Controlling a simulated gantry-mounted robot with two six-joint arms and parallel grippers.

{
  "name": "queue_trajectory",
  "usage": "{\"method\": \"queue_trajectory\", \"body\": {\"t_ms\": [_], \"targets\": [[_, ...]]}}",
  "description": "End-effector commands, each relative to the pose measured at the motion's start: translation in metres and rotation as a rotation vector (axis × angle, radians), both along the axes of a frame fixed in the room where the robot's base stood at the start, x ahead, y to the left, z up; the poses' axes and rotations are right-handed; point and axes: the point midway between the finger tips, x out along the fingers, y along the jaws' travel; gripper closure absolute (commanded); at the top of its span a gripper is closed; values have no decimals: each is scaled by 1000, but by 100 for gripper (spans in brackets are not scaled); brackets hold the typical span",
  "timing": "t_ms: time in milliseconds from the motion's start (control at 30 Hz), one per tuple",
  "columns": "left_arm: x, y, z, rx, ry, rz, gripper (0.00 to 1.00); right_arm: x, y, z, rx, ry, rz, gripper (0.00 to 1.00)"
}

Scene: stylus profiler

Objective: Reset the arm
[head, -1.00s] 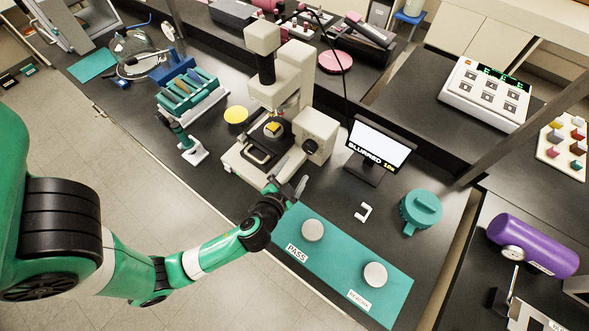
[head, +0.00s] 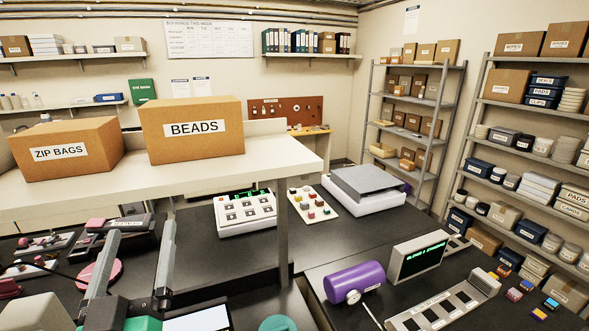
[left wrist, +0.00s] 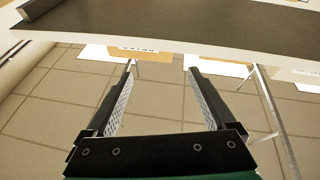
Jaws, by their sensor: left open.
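My left gripper (head: 138,240) rises at the lower left of the head view, fingers pointing up, open and empty. In the left wrist view its two fingers (left wrist: 160,80) stand apart with only tiled floor and table edges behind them. Only a small beige part at the bottom left corner, likely the top of the profiler (head: 32,313), shows; its stage and samples are out of view. The top of the small screen (head: 203,320) shows at the bottom edge. My right gripper is not in view.
A raised white shelf (head: 250,165) carries a BEADS box (head: 193,128) and a ZIP BAGS box (head: 66,148). A keypad unit (head: 246,212), a purple cylinder (head: 354,281) and a monitor (head: 419,256) stand on dark benches. Stocked racks (head: 530,150) line the right wall.

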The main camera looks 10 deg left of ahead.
Motion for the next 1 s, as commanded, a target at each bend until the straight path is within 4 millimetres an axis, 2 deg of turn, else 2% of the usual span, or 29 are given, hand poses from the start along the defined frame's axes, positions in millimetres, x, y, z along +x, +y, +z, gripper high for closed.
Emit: {"method": "queue_trajectory", "body": {"t_ms": [33,100,200,267,300,333,367,400,600,700,800,900,1000], "targets": [[-9,-11,41,-4,-91,-53,11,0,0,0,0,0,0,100],[-26,-29,89,3,-200,-134,11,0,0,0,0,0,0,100],[-56,-53,145,32,-338,-247,11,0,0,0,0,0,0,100],[-78,-70,172,66,-410,-319,11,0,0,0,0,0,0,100],[-92,-85,181,104,-441,-381,11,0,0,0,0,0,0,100],[-96,-97,179,140,-440,-423,11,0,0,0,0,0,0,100],[-93,-99,191,183,-424,-404,11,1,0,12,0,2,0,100],[-92,-98,219,176,-422,-402,11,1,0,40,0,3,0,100],[-91,-97,293,172,-419,-401,11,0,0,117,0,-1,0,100],[-90,-97,328,171,-418,-401,11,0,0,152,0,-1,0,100],[-90,-97,349,171,-418,-400,11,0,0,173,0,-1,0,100],[-90,-97,355,170,-417,-401,11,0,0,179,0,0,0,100],[-90,-97,352,170,-417,-401,11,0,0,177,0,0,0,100]]}}
